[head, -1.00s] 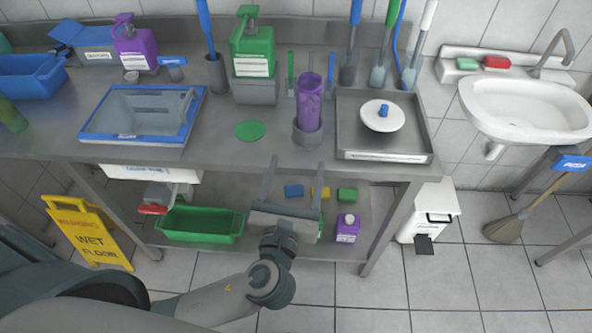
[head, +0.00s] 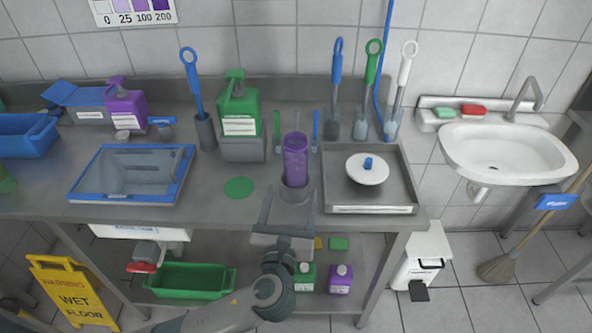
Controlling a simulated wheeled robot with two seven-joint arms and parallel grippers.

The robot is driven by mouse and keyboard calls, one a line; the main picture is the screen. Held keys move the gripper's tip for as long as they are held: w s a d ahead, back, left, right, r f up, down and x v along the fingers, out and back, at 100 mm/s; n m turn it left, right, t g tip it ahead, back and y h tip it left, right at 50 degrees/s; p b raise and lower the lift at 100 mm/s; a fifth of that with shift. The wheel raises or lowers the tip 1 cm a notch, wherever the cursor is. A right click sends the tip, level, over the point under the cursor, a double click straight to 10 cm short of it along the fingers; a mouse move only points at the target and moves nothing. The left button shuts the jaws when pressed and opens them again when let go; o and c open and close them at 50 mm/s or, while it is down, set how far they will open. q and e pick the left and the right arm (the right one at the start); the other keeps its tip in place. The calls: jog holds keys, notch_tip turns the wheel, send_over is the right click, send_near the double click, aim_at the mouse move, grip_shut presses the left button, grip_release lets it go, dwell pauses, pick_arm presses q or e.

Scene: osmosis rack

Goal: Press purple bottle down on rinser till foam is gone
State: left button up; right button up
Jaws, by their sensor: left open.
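The purple bottle (head: 295,160) stands upright in the grey cup-shaped rinser (head: 295,194) near the front edge of the steel table. I cannot tell whether there is foam in it. My left gripper (head: 288,195) is open, its two fingers pointing toward the table at the rinser. The fingers show in front of and beside the rinser, below the bottle's body. Nothing is held between them. My right gripper is not in view.
A green disc (head: 239,187) lies left of the rinser. A grey tray (head: 372,209) with a white lid (head: 367,169) stands close on the right. A blue-rimmed basin (head: 130,196) is at the left. Brushes and a green jug (head: 239,112) stand behind.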

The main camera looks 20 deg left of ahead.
aim_at(294, 183)
pick_arm(q)
jog(key=w, duration=0.2)
jog(key=w+p, duration=0.1)
jog(key=w, duration=0.2)
jog(key=w+a, duration=0.1)
jog(key=w, duration=0.1)
jog(key=shift+w+a, duration=0.1)
jog(key=shift+w, duration=0.2)
jog(key=shift+w+a, duration=0.1)
jog(key=shift+w, duration=0.45)
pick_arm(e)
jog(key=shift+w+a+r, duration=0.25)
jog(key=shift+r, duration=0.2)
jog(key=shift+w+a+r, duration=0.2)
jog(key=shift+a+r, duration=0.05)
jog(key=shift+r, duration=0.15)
pick_arm(q)
jog(key=c, duration=1.1)
jog(key=shift+o, duration=0.4)
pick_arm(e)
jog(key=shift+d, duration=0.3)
pick_arm(q)
jog(key=shift+p, duration=0.3)
